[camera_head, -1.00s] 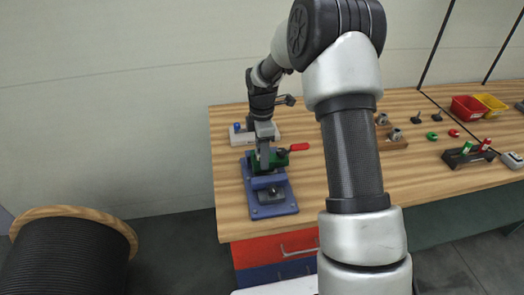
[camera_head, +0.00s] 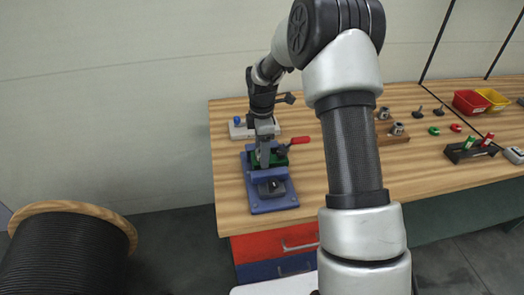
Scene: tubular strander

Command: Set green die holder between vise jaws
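The blue vise (camera_head: 270,203) stands near the left front of the wooden bench. The green die holder (camera_head: 280,160) is at the vise's upper end, largely behind my gripper. It looks low, at the level of the jaws, but I cannot tell whether it rests on the vise. My gripper (camera_head: 265,161) points down over the vise, with its fingertips at the green holder. The finger gap is too small and hidden to see, so I cannot tell whether it is shut on the holder. A red handle (camera_head: 300,140) sticks out to the right beside the holder.
A pale block with a blue knob (camera_head: 237,121) lies behind the vise. To the right are a wooden block with metal parts (camera_head: 397,129), a dark holder with coloured pegs (camera_head: 470,152), red (camera_head: 469,103) and yellow bins. A black cable reel (camera_head: 70,255) stands at lower left.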

